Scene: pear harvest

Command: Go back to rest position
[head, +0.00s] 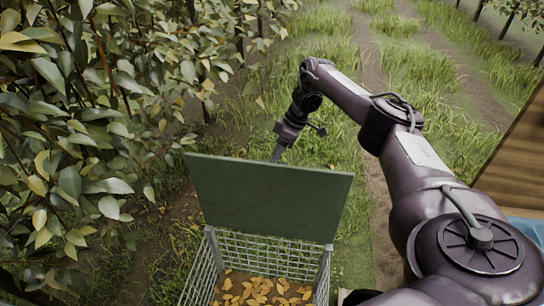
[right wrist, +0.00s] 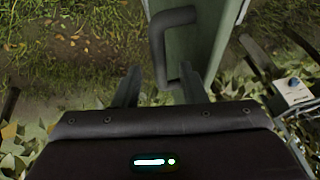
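My right arm reaches from the lower right of the head view to the middle. Its gripper (head: 278,153) points down just behind the top edge of an upright green panel (head: 268,198), which partly hides the fingertips. In the right wrist view the two fingers of this gripper (right wrist: 160,70) stand apart with nothing clearly held between them. A dark bent handle (right wrist: 172,22) shows beyond the fingers, in front of the green panel (right wrist: 208,40). The right finger overlaps its lower end, and I cannot tell whether they touch. My left gripper is not in view.
A wire basket (head: 212,250) with yellow leaves (head: 262,290) on its floor stands below the panel. Dense leafy branches (head: 70,130) fill the left side. A wooden board (head: 520,150) stands at the right edge. Grass and a dirt track (head: 370,45) lie open beyond the arm.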

